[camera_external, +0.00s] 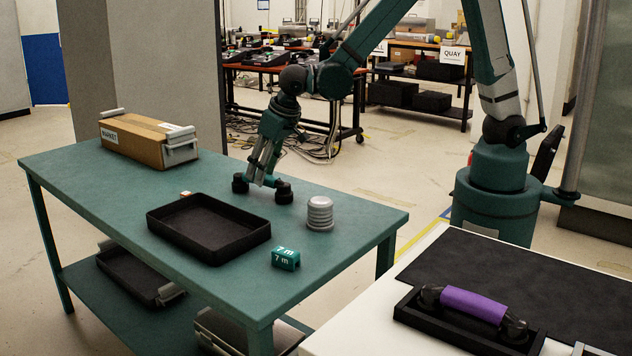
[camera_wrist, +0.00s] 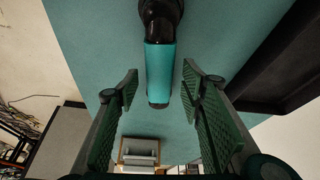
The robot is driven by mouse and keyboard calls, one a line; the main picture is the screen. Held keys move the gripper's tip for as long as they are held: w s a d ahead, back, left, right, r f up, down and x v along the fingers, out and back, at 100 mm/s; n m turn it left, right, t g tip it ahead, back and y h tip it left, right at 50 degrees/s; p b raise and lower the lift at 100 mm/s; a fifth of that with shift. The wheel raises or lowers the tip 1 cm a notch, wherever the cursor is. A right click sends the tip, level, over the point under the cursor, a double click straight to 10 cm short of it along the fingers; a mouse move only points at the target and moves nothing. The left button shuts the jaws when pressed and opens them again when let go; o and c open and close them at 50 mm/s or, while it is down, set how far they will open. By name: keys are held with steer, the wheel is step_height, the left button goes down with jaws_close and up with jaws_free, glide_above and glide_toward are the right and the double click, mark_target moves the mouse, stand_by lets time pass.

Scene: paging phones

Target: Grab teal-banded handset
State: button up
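The teal-banded handset (camera_wrist: 160,72) has black ends and lies on the teal table. In the wrist view it runs down from the top middle, its band between the two fingertips. In the external view its dark ends (camera_external: 284,192) show on either side of my gripper (camera_external: 262,172), which hides most of the band. My gripper (camera_wrist: 160,80) is open and pointed down at the handset. One green ribbed finger is on each side, with a visible gap to the band. I cannot tell how far the fingertips are above the tabletop.
A black tray (camera_external: 160,233) sits just left of the handset, and a grey ribbed cylinder (camera_external: 320,214) to its right. A teal "7 m" block (camera_external: 286,259) lies near the front edge. A cardboard box (camera_external: 147,140) stands at the far left. A purple-banded handset (camera_external: 474,305) rests in a black cradle.

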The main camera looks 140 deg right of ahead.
steer(key=shift+b+x, duration=0.3)
steer(key=shift+x, duration=1.15)
steer(key=shift+f, duration=0.2)
steer(key=c, duration=1.1)
